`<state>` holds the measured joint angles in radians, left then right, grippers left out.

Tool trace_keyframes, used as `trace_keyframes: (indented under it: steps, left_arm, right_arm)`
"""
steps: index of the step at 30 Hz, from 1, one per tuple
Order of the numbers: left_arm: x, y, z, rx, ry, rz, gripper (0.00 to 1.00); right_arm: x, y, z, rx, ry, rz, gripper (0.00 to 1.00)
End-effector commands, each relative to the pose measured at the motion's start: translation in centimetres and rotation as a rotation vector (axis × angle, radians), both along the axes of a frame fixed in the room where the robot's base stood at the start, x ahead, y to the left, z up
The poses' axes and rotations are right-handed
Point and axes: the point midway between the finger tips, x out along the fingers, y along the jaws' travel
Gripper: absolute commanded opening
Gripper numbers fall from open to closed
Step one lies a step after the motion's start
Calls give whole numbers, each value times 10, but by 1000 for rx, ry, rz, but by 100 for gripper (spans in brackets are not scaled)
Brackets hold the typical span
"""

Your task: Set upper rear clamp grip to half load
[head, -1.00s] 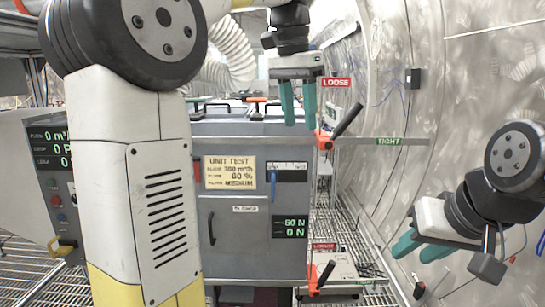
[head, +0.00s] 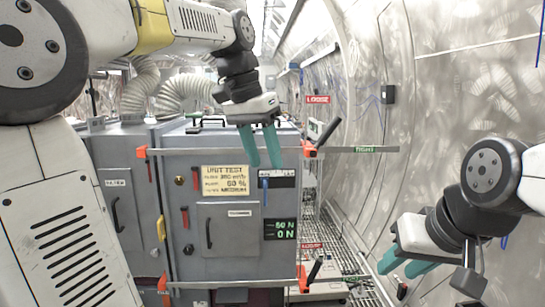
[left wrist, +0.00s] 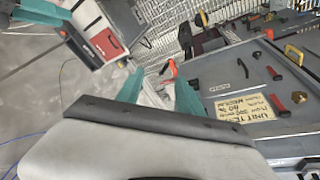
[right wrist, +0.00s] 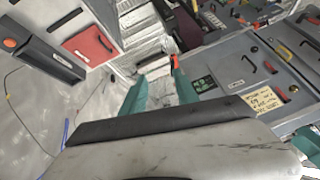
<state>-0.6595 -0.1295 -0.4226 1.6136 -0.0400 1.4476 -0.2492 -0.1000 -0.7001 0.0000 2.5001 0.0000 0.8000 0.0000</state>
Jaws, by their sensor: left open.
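The upper right clamp (head: 309,151) is an orange block with a black handle (head: 327,132) at the grey cabinet's (head: 240,260) upper right corner. The handle slants up and right, between the red LOOSE label (head: 317,100) and the green TIGHT label (head: 364,149). I cannot tell whether this is the rear clamp. A green readout (head: 279,229) seems to show 50 N over 0 N. My left gripper (head: 263,163) is open and empty, left of this clamp, before the cabinet's upper front. My right gripper (head: 403,265) is open and empty, low at the right near the tunnel wall.
Another clamp (head: 303,282) with a black handle sits lower right, under its own LOOSE label (head: 312,245). Orange ends show at the cabinet's upper left (head: 142,152) and lower left (head: 163,283). The curved steel wall (head: 450,90) closes the right side, above a grated floor.

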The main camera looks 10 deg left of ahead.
Motion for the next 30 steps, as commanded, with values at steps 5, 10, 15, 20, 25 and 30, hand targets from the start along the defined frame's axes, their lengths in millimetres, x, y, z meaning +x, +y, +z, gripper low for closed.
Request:
trace_keyframes:
  steps: [5,10,15,20,25,30]
  left_arm:
    - [0,0,0,0,0,0,44]
    - [-8,5,-8,-19,-9,23,44]
    - [-37,18,-36,-80,-56,112,44]
    - [-74,22,-74,-125,-127,225,44]
    - [-107,22,-115,-140,-203,334,44]
    - [-125,22,-142,-136,-249,401,44]
  right_arm:
    - [0,0,0,0,0,0,32]
    - [15,-1,10,-66,3,43,0]
    - [76,3,51,-325,-27,175,0]
    - [161,40,114,-627,-157,272,0]
    - [229,115,186,-866,-370,303,0]
    - [256,174,233,-980,-534,292,0]
